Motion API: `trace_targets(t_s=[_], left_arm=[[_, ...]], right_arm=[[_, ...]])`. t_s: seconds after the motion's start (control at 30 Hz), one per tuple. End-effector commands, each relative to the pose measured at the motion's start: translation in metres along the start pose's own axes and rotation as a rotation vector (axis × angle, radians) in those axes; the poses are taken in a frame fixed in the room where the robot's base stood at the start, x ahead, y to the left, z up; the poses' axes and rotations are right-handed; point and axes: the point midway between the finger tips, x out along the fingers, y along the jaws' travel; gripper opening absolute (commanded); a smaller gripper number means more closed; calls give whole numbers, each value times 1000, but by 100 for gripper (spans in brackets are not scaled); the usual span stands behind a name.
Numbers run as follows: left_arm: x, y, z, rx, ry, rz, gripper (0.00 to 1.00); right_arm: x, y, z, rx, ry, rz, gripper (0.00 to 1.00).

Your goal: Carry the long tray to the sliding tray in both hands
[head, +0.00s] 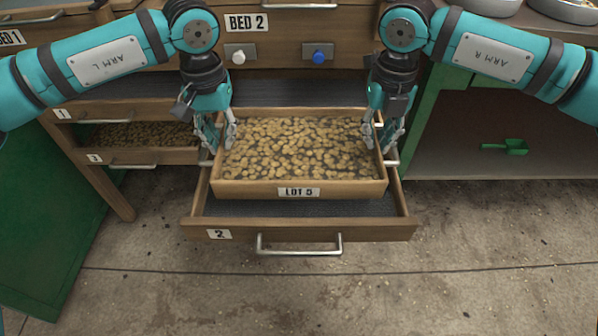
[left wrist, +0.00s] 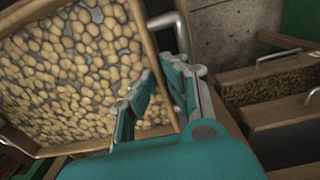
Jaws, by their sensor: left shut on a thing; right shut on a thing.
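The long tray (head: 299,192), a wooden box labelled LOT 5 and full of tan beans, is level over the pulled-out sliding tray (head: 370,231), marked 2. I cannot tell whether it rests on the dark mat or hangs just above it. My left gripper (head: 218,142) is shut on its left side, and my right gripper (head: 380,140) is shut on its right side. In the left wrist view, the left fingers (left wrist: 158,92) straddle the long tray's side wall (left wrist: 152,60). Exactly what the right fingers pinch is hard to see.
The sliding tray has a metal front handle (head: 300,248). A drawer marked 3 (head: 140,155) with beans stands at the left. A green scoop (head: 506,147) lies on a shelf at the right. White (head: 238,57) and blue (head: 319,57) knobs sit below the BED 2 sign. The front floor is clear.

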Motion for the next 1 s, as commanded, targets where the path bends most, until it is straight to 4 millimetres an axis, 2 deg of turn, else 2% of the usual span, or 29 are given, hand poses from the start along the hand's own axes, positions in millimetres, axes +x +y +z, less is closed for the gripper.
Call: trace_targets(t_s=[0.27,0.9,0.93,1.0], left_arm=[[9,0,0,-1,1,0,0],[51,0,0,-1,2,0,0],[49,0,0,-1,1,0,11],[48,0,0,-1,0,-1,20]], right_arm=[[9,0,0,1,-1,0,0],[51,0,0,1,-1,0,0],[49,0,0,1,0,0,11],[48,0,0,1,0,-1,20]])
